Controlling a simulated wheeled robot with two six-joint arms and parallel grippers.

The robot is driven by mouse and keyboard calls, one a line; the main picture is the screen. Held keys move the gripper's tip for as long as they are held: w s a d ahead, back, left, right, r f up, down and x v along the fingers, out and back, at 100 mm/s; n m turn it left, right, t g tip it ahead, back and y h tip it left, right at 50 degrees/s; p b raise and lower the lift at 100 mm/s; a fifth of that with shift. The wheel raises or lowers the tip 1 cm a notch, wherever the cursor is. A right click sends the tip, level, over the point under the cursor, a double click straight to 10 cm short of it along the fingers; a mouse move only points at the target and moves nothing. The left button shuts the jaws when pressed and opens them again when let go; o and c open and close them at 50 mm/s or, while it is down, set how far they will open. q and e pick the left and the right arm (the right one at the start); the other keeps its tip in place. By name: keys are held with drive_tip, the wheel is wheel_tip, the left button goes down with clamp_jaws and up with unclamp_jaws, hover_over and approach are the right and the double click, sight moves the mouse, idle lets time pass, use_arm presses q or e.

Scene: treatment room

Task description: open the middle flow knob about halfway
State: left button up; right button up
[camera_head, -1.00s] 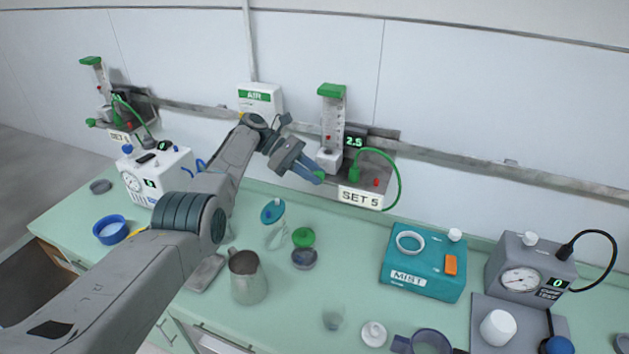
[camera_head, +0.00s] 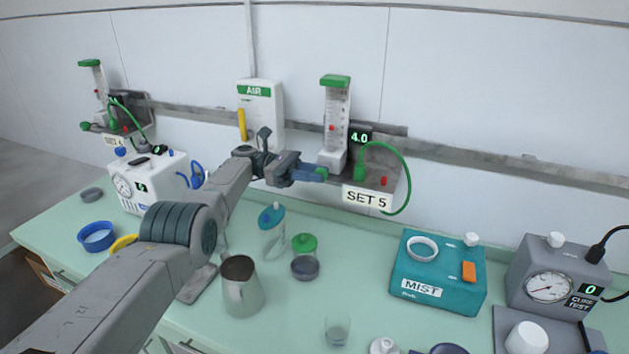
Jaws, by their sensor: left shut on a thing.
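The flowmeter (camera_head: 336,112) on the wall rail has a green cap, a clear scaled tube with a red float and a white base. Its display (camera_head: 360,138) reads 4.0 above a label (camera_head: 367,199) saying SET 5. My left gripper (camera_head: 316,174) reaches in from the left and is shut at the left side of the base, on the green flow knob (camera_head: 322,172). The fingers hide most of the knob, so its angle cannot be read. My right gripper is not in view.
Another flowmeter (camera_head: 95,95) hangs at far left. A white AIR unit (camera_head: 262,115) is behind my arm. A metal jug (camera_head: 242,292), a green-lidded jar (camera_head: 305,262), a teal MIST box (camera_head: 436,275) and a grey gauge box (camera_head: 550,280) stand on the green counter (camera_head: 360,265).

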use_arm(q)
drive_tip(key=f+h+b, duration=0.1)
drive_tip(key=b, duration=0.1)
drive_tip(key=shift+s+f+g+h+b, duration=0.1)
drive_tip(key=shift+f+g+h+b, duration=0.05)
drive_tip(key=shift+g+h+b, duration=0.2)
idle(0.5)
